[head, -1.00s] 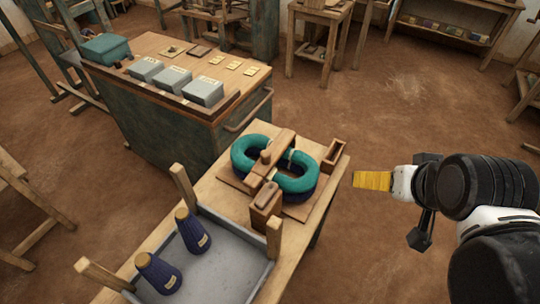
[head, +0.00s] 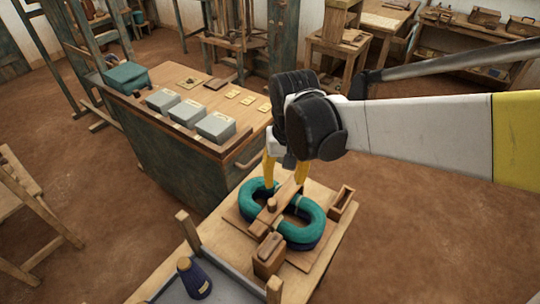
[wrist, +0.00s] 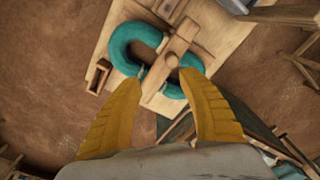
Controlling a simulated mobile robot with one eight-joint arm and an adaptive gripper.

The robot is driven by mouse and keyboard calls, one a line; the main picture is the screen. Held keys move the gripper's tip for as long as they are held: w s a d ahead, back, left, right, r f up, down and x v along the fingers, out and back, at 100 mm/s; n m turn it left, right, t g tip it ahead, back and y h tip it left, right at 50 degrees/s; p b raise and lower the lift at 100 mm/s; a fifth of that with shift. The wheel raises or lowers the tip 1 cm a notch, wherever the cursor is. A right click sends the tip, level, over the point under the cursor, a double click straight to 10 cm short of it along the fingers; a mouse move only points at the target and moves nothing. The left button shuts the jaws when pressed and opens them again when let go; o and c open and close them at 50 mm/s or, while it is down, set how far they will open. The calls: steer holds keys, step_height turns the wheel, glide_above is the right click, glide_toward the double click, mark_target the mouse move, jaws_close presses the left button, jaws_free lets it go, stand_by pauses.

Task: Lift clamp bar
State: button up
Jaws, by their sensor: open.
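The clamp bar (head: 290,190), a wooden bar with a knob, lies across the middle of a teal and dark blue yarn hank (head: 305,233) on a wooden board. It also shows in the wrist view (wrist: 180,44), running over the hank between two teal loops. My gripper (head: 285,174) is open, with its yellow fingers pointing down above the bar's far end. In the wrist view my gripper (wrist: 161,80) has its fingertips on either side of the bar's near end, with nothing held. I cannot tell the exact height gap. The arm hides part of the bench behind.
A small open wooden box (head: 342,203) stands right of the hank, and a wooden block (head: 268,258) in front. A grey tray (head: 225,290) with corner posts holds a dark blue cone (head: 194,279). A green cabinet (head: 175,160) with grey boxes stands close behind left.

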mark_target(272, 201)
steer(key=a, duration=0.1)
steer(key=f, duration=0.1)
steer(key=a, duration=0.1)
steer(key=shift+w+a+f+g, duration=0.15)
steer(key=shift+w+a+g, duration=0.1)
steer(key=shift+a+g, duration=0.1)
steer(key=shift+a+f, duration=0.15)
steer(key=shift+f, duration=0.15)
step_height(272, 201, down, 10)
steer(key=b, duration=0.3)
steer(key=shift+f+b, duration=0.2)
steer(key=shift+b, duration=0.1)
steer(key=shift+c, duration=0.4)
jaws_close()
